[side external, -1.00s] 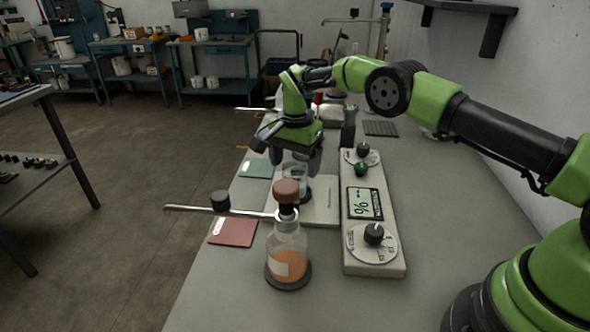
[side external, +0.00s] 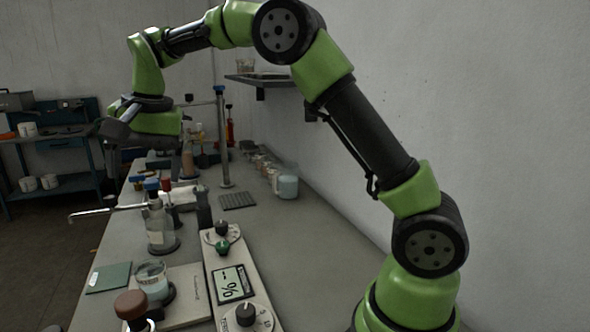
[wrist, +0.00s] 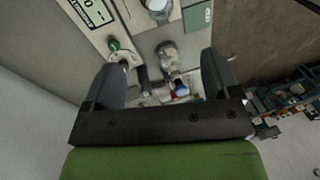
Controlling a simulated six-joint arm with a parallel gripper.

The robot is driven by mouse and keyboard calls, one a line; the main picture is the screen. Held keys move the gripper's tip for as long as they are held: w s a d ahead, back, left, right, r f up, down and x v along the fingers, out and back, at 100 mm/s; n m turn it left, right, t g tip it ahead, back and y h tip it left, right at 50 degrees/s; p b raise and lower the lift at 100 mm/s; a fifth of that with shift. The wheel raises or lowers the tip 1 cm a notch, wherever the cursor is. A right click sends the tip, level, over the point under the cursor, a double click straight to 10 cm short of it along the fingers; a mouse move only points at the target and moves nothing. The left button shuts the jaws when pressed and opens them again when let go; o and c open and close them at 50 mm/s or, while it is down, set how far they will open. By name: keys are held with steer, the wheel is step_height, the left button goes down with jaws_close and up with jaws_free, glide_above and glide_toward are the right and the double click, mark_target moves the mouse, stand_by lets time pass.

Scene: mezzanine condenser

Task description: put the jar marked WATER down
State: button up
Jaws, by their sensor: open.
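A clear glass jar (side external: 152,277) with pale blue liquid stands upright at a dark round disc beside a flat pale booklet (side external: 185,300). I cannot read a WATER mark on it. It also shows cut off at the top of the wrist view (wrist: 157,5). My gripper (side external: 152,160) is raised above the bench, apart from the jar. Its two fingers are spread, and nothing is held between them in the wrist view (wrist: 163,85). Another jar (side external: 286,185) with pale blue liquid stands farther back by the wall; its marking is also unreadable.
A stoppered bottle (side external: 160,228) with a long side tube stands behind the jar. A brown-capped bottle (side external: 132,306) is at the front. A controller with knobs and a display (side external: 233,283) lies to the right. A green card (side external: 108,278) lies left. A wall shelf (side external: 280,82) hangs behind my arm.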

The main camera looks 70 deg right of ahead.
steer(key=s+r+n+t, duration=0.3)
steer(key=s+r, duration=0.4)
steer(key=s, duration=0.6)
steer(key=s+f+n+t+y, duration=0.1)
steer(key=s+f+n+t, duration=0.1)
steer(key=s, duration=1)
steer(key=shift+s+a+f+n, duration=0.3)
steer(key=shift+f+n, duration=0.2)
steer(key=shift+f, duration=0.4)
